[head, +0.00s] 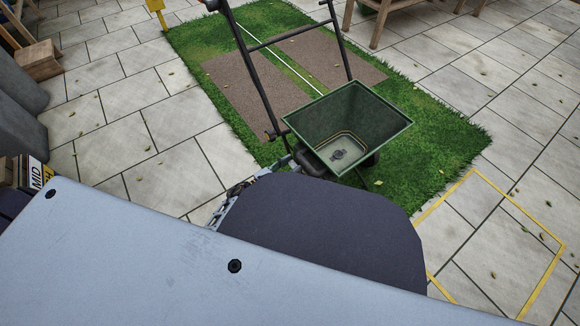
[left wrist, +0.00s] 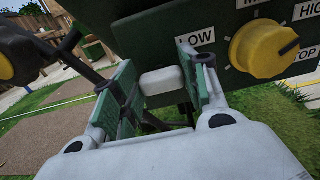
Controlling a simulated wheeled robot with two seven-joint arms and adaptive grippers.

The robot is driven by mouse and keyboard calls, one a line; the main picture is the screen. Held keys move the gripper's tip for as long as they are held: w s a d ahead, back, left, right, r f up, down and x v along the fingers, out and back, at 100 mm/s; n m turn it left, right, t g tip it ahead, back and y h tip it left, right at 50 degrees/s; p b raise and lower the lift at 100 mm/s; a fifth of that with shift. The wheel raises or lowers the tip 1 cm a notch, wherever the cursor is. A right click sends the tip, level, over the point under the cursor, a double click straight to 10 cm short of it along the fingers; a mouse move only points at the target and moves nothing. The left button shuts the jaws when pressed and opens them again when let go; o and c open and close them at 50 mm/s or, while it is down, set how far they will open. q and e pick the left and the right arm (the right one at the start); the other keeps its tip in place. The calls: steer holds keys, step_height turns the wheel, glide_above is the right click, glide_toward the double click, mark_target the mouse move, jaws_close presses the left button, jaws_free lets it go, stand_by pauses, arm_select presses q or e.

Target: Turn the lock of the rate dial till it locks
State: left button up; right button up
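The rate dial (left wrist: 265,50) is a round yellow knob on a dark green panel, at the upper right of the left wrist view. Its dark mark points right, between the HIGH and STOP labels. A pale block (left wrist: 162,82), which looks like the lock, sits left of the dial below the LOW label. My left gripper (left wrist: 162,80) has its green-padded fingers either side of this block, and it fills the gap between them. In the head view a sliver of my left gripper (head: 228,206) shows below the spreader's green hopper (head: 350,125); my arm hides the dial there. My right gripper is not in view.
The spreader's black handle frame (head: 262,85) rises behind the hopper. It stands on a grass patch (head: 430,135) with brown strips. A yellow outline (head: 545,270) marks the paving at right. A wooden bench (head: 395,12) stands at the back; paving at left is mostly clear.

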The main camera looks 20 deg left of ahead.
arm_select(q)
steer(key=c, duration=0.4)
